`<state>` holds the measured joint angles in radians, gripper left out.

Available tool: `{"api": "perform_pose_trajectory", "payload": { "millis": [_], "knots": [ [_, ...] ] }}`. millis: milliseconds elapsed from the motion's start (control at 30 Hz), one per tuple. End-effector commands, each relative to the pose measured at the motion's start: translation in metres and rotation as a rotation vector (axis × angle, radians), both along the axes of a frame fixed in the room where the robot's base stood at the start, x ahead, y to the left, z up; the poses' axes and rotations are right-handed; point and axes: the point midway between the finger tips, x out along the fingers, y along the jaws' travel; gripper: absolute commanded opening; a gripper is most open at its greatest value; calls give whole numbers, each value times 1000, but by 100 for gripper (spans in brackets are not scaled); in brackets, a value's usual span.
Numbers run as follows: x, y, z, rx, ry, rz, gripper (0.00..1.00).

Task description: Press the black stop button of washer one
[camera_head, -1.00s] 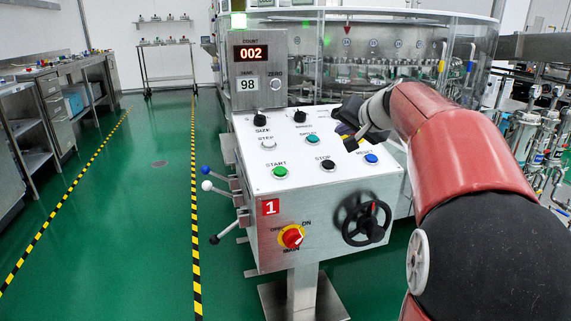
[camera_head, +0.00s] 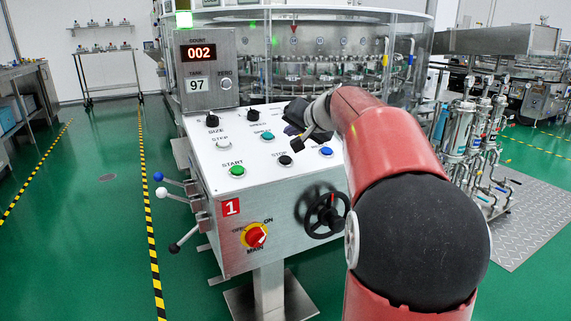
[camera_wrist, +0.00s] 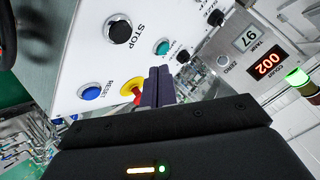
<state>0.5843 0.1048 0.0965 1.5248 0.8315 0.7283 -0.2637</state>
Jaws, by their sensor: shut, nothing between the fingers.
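The panel of washer one (camera_head: 205,165), marked with a red 1, slopes toward me. Its black stop button (camera_head: 285,160) sits between the green start button (camera_head: 237,170) and the blue reset button (camera_head: 326,152). In the wrist view the stop button (camera_wrist: 119,30) shows clearly beside its STOP label, up and left of the fingers. My gripper (camera_head: 297,143) is over the panel, just behind the stop button in the head view. In the wrist view its fingers (camera_wrist: 158,75) are together and empty, apart from the stop button.
A red button with a yellow ring (camera_wrist: 131,92) is close beside my fingers. A teal button (camera_wrist: 162,47) and black knobs are nearby. A black handwheel (camera_head: 325,212) and red main switch (camera_head: 256,236) are on the front. The display post (camera_head: 208,70) rises at the back.

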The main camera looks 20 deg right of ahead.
Motion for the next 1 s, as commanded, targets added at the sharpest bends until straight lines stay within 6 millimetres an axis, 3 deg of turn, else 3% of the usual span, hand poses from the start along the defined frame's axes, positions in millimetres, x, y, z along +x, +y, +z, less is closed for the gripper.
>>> {"api": "perform_pose_trajectory", "payload": {
  "millis": [100, 333, 1000],
  "knots": [
    [5, 0, -23, 2, 2, -1, 0],
    [13, 0, -51, 0, 1, -1, 0],
    [15, 0, -55, -1, 0, -1, 0]
  ]
}}
